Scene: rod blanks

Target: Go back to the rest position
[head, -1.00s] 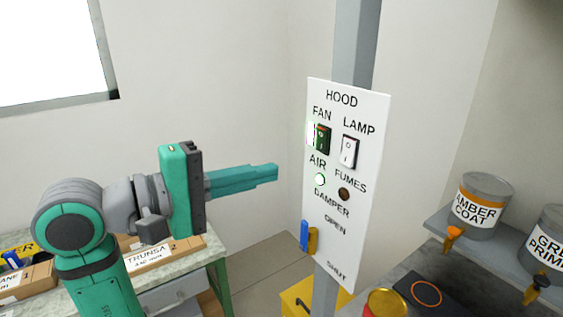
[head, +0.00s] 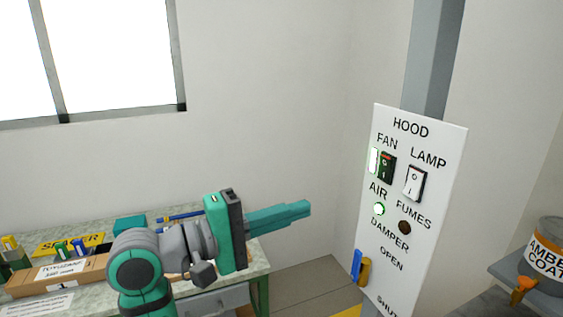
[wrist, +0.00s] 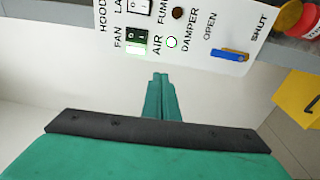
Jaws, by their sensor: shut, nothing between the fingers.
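My gripper (head: 308,208) is held out in front of the wall in the head view, its teal fingers together and empty. It points right, toward the white hood panel (head: 408,261), and is apart from it. In the wrist view the closed fingers (wrist: 160,76) point toward the panel (wrist: 190,48). The green-lit fan switch (head: 383,166) and the white lamp switch (head: 415,182) are on the panel. The air light (head: 379,209) glows green and the fumes light (head: 405,227) is dark. The blue damper handle (head: 356,265) sits near the word OPEN.
A workbench (head: 262,262) with a cardboard box (head: 90,275) stands at the left behind my arm. A grey post (head: 428,60) carries the panel. A yellow object (wrist: 300,100) shows at the right in the wrist view.

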